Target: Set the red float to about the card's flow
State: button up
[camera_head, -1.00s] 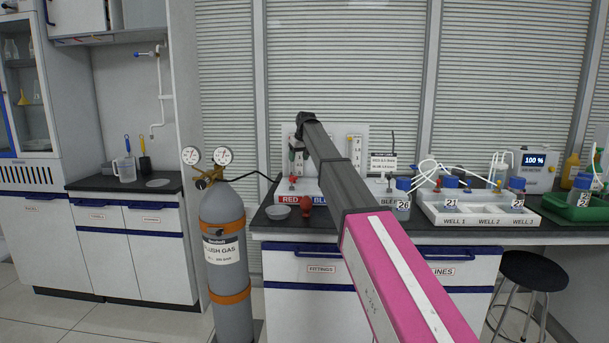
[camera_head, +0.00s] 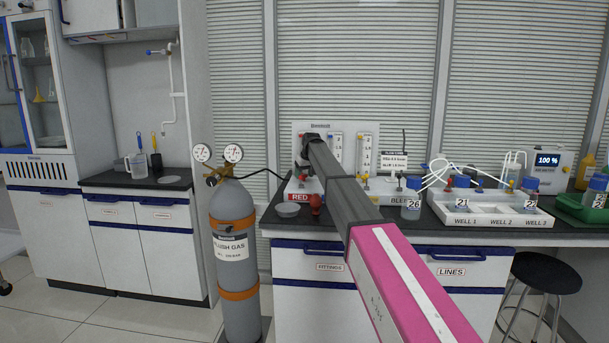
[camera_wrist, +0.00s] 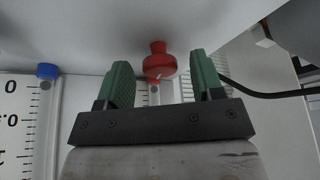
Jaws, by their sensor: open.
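The flow panel (camera_head: 298,132) stands upright at the back of the bench, with scaled tubes (camera_head: 362,152) on its face. My gripper (camera_wrist: 160,72) is open. In the wrist view its green fingers stand on either side of a red knob (camera_wrist: 158,64), with a gap to each. A blue knob (camera_wrist: 47,71) sits left of my gripper beside a scaled tube (camera_wrist: 46,110). The red tube is mostly hidden behind my gripper, and I cannot make out its float. The card (camera_head: 393,160) stands right of the panel; its figures are too small to read surely.
A gas cylinder (camera_head: 233,225) with gauges stands left of the bench. A small bowl (camera_head: 288,210) and a red bulb (camera_head: 316,204) are near the bench's front edge. Bottles (camera_head: 411,200) and a white well tray (camera_head: 490,210) stand to the right. A black hose runs from the cylinder.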

jog(key=c, duration=0.9)
jog(key=n+y, duration=0.1)
jog(key=n, duration=0.2)
jog(key=n+g, duration=0.1)
jog(key=n, duration=0.1)
jog(key=shift+w+d+n+y, duration=0.1)
jog(key=shift+w+n+y, duration=0.05)
jog(key=shift+n+y, duration=0.25)
jog(key=n+g, duration=0.1)
jog(key=n, duration=0.1)
jog(key=n+g, duration=0.1)
jog(key=n, duration=0.1)
jog(key=shift+w+n+y, duration=0.1)
jog(key=shift+n+y, duration=0.2)
jog(key=o, duration=0.9)
